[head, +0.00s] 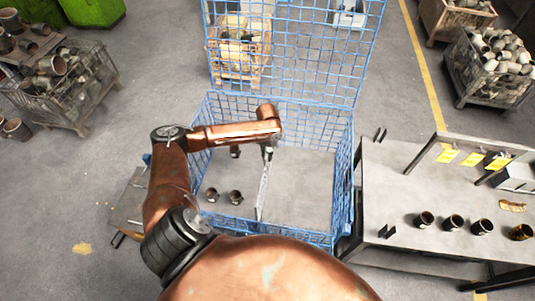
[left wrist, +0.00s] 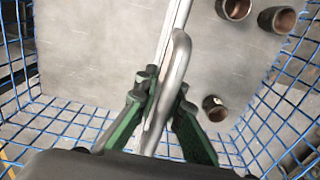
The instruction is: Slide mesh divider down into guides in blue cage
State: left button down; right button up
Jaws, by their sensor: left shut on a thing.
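The blue mesh cage (head: 345,165) stands in the middle of the head view with its tall back panel raised. The mesh divider (head: 262,193) shows nearly edge-on as a thin grey strip running front to back within the cage outline. My left gripper (head: 268,148) is above the divider's far part. In the left wrist view its green fingers (left wrist: 158,97) are shut on the divider's bent metal handle (left wrist: 177,65). The guides are not discernible, and I cannot tell whether the divider's lower edges sit in them. My right gripper is out of view.
Several dark pipe pieces (head: 235,197) stand on the cage floor left of the divider; the floor to its right is clear. A grey workbench (head: 400,180) with pipe pieces stands close on the cage's right. A wire bin (head: 85,90) stands at upper left.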

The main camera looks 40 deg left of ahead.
pick_arm(q)
jog(key=shift+w+f+b, duration=0.1)
jog(key=shift+f+b, duration=0.25)
jog(key=shift+f, duration=1.35)
jog(key=c, duration=2)
grip_release()
jog(key=shift+o, duration=0.2)
jog(key=shift+f, duration=0.1)
jog(key=o, duration=0.5)
jog(key=shift+c, duration=0.2)
jog(key=shift+r+p, duration=3.5)
jog(key=shift+p, duration=0.85)
